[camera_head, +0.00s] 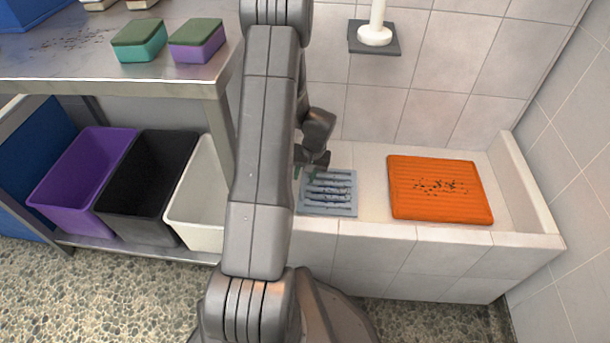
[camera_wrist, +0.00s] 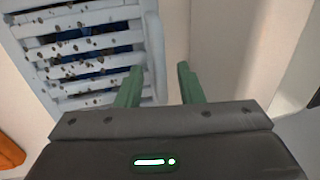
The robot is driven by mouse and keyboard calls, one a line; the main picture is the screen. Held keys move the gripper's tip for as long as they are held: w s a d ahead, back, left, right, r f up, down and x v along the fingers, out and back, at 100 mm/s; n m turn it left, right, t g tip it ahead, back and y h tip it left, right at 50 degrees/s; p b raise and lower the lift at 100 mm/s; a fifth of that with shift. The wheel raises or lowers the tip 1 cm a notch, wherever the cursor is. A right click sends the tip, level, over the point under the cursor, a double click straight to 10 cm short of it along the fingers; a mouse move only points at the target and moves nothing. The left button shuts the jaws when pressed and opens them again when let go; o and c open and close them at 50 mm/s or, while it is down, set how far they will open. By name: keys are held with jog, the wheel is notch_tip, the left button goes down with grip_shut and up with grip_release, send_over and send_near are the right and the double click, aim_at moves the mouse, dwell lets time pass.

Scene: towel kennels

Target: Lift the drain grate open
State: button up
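The drain grate (camera_head: 341,207) is a grey slatted square lying in the tiled basin, just left of an orange mat. In the wrist view the grate (camera_wrist: 93,18) fills the upper left, with pale slats, dark specks and dark blue gaps. My gripper (camera_wrist: 156,74) has two green fingers, parted, with only pale basin surface and the grate's edge showing between and beyond them. The left finger overlaps the grate's side rim in the wrist view; I cannot tell whether it touches. In the head view my gripper (camera_head: 311,173) is at the grate's upper left corner, partly hidden by my arm.
The orange ribbed mat (camera_head: 405,207) with dark specks lies in the basin to the right. The basin's front wall (camera_head: 440,255) is low and tiled. Purple (camera_head: 84,170), black (camera_head: 150,185) and white bins (camera_head: 200,205) stand under the metal table (camera_head: 110,68) at left.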

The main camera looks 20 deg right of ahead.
grip_shut()
jog(key=shift+r, duration=0.1)
